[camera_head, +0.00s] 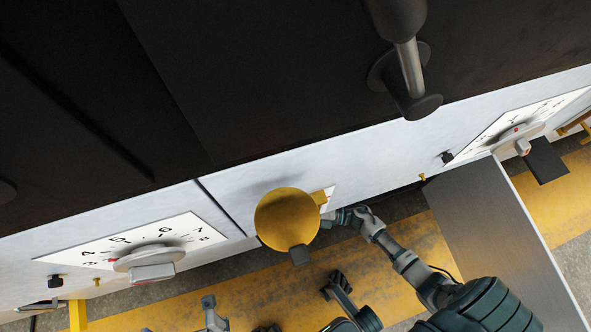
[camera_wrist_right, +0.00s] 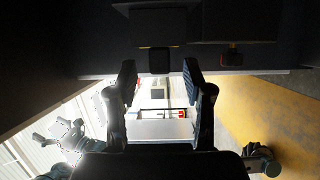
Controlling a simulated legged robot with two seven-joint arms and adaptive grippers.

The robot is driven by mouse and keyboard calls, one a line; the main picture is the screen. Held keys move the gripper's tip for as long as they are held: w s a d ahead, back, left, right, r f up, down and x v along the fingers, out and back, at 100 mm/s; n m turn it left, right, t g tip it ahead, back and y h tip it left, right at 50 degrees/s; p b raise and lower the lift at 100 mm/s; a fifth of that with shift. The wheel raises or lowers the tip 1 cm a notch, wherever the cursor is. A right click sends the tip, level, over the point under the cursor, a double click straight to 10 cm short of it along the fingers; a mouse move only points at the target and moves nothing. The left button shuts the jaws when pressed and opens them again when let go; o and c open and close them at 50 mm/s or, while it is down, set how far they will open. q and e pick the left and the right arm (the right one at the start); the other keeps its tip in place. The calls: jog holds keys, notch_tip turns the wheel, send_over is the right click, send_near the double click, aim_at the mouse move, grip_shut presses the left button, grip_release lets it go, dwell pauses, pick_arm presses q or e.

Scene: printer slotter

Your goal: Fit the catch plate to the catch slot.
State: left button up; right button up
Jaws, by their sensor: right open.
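My right gripper (camera_wrist_right: 160,78) is open in the right wrist view, its two ribbed fingers apart with nothing held between them. A small black block (camera_wrist_right: 159,61) hangs from a dark underside just beyond the fingertips. I cannot tell for sure which part is the catch plate or which is the catch slot. A round yellow disc (camera_head: 287,218) with a dark tab stands out from the white panel in the head view. Dark ribbed gripper parts show below it, apart from the disc.
The white panel (camera_head: 380,160) carries a left dial (camera_head: 150,256) and a right dial (camera_head: 515,140). A dark handle (camera_head: 410,70) juts out above. A grey flat panel (camera_head: 500,220) sticks out at the right. The floor has a yellow strip (camera_head: 410,260).

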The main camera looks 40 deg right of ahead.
jog(key=v, duration=1.1)
jog(key=shift+s+d, duration=0.2)
jog(key=shift+d, duration=0.15)
